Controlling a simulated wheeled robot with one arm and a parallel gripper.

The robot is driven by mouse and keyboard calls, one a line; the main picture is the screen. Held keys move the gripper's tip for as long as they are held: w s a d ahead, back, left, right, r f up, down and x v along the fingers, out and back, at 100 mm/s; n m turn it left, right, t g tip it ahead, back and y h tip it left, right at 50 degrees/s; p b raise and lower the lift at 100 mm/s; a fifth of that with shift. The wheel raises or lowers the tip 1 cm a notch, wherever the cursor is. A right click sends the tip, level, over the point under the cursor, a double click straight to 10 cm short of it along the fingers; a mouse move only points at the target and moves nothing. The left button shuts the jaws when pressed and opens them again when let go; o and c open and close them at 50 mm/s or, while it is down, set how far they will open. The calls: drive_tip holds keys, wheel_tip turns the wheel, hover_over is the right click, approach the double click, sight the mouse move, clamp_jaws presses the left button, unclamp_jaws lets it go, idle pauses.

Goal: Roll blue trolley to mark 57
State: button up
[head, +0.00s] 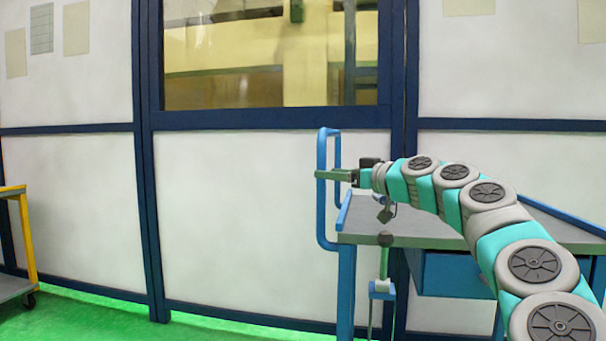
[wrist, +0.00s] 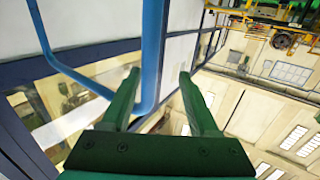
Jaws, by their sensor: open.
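The blue trolley (head: 347,280) stands at the right in the head view, with a grey top, a blue drawer box below it and an upright looped handle (head: 321,202) at its left end. My gripper (head: 321,175) is open at the handle. In the wrist view, one bar of the handle (wrist: 154,45) shows in the gap between the open fingers (wrist: 158,76), and its lower bend passes behind the left finger. I cannot tell whether a finger touches it. My arm hides part of the trolley top. No mark 57 shows in either view.
A yellow trolley (head: 27,240) with a grey shelf stands at the left edge. A white panelled wall with dark blue frames (head: 146,180) and a window (head: 225,60) is close behind. Green floor (head: 90,318) is clear between the two trolleys.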

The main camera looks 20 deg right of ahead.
drive_tip(key=d+p+x, duration=0.1)
drive_tip(key=x, duration=0.7)
drive_tip(key=shift+w+d, duration=0.15)
drive_tip(key=shift+w, duration=0.25)
drive_tip(key=shift+c, duration=0.3)
clamp_jaws()
idle(0.9)
